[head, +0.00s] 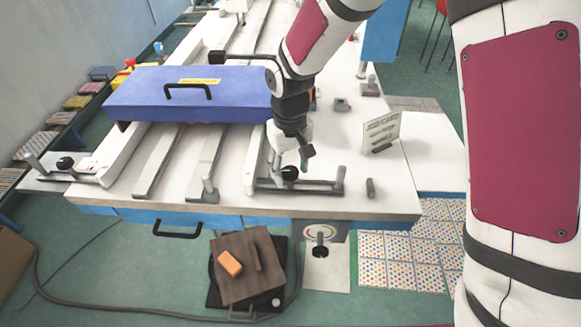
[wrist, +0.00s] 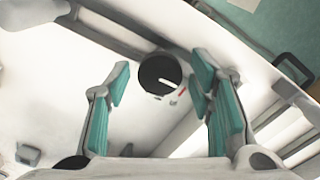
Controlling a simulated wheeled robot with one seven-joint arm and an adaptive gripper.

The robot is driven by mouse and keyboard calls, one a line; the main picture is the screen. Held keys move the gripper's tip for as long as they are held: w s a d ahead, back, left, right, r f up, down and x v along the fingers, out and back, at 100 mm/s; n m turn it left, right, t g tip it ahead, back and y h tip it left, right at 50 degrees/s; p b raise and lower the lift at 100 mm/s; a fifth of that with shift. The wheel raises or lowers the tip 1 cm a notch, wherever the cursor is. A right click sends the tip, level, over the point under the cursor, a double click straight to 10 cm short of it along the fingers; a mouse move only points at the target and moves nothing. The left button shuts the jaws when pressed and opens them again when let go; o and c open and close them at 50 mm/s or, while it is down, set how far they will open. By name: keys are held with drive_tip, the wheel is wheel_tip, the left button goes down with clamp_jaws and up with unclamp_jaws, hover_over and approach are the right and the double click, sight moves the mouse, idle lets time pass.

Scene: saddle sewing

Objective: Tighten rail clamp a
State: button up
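A round black clamp knob (head: 289,173) sits on a grey rail fitting near the table's front edge, at the right rail. Which knob is clamp a is not labelled in view. My gripper (head: 288,158) points down just above this knob. In the wrist view the knob (wrist: 159,74) lies between the two teal finger pads, with gaps on both sides. It carries a white line, and a small red mark shows beside it. My gripper (wrist: 160,82) is open and empty. A second black knob (head: 65,163) sits on the fitting at the left rail.
A blue box-like beam with a handle (head: 225,84) spans the rails behind my gripper. A small sign (head: 381,132) and a short grey peg (head: 370,187) stand on the right.

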sight(290, 171)
drive_tip(key=shift+r, duration=0.1)
wheel_tip(290, 171, up, 12)
idle(0.7)
